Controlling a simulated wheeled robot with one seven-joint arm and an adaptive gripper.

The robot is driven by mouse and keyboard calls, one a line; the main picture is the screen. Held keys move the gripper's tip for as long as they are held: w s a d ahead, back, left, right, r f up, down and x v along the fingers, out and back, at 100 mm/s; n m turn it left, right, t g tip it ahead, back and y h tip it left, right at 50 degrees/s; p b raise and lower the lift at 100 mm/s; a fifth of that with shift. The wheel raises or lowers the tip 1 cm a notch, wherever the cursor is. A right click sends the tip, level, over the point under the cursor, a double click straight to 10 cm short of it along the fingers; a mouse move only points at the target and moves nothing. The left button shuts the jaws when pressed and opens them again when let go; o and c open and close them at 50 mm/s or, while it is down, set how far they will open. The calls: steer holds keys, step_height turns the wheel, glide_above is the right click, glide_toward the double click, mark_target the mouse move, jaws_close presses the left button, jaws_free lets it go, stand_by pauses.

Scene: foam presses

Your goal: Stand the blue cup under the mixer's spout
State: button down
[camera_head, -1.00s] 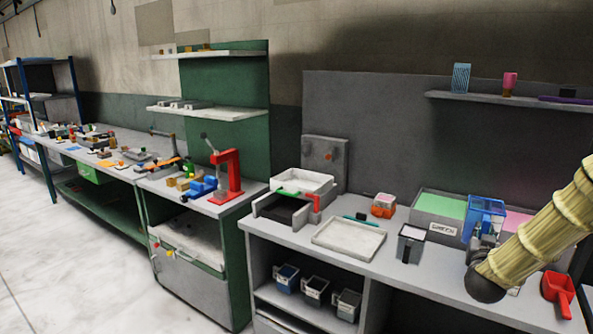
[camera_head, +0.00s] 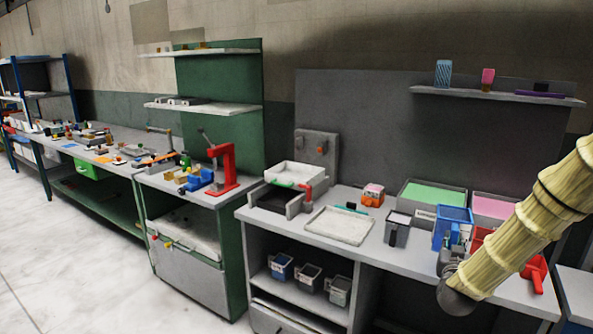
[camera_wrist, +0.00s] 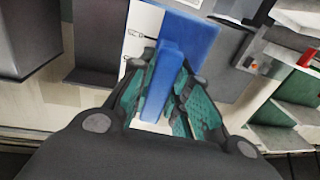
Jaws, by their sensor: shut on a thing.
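The blue cup (camera_head: 455,215) is in the jaws of my gripper (camera_head: 453,240) at the right of the head view, in front of the green and pink bins. It looks roughly upright; whether it clears the bench is unclear. In the wrist view, my gripper's teal pads (camera_wrist: 162,85) are shut on an upright blue bar, seemingly the handle of the blue cup (camera_wrist: 197,45). A white strip with scale marks shows beside it. A grey panel unit with an orange knob (camera_head: 318,155) stands at the bench's back left. I cannot make out the mixer's spout.
The grey bench holds a white tray (camera_head: 340,226), a dark grey container (camera_head: 397,229), an orange box (camera_head: 372,195), a green-filled bin (camera_head: 433,192) and a pink-filled bin (camera_head: 494,207). A red scoop (camera_head: 536,272) lies right of my gripper. A shelf (camera_head: 500,95) hangs above.

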steer(key=s+a+f+n+t+y+b, duration=0.15)
steer(key=s+a+f+y, duration=0.3)
steer(key=a+f, duration=0.8)
steer(key=s+a+f+n+y, duration=0.3)
steer(key=s+a+f, duration=0.45)
steer(key=a, duration=0.75)
steer(key=s, duration=0.1)
steer(key=s+r, duration=0.1)
steer(key=s, duration=0.2)
steer(key=shift+s+r, duration=0.25)
steer(key=shift+r, duration=0.1)
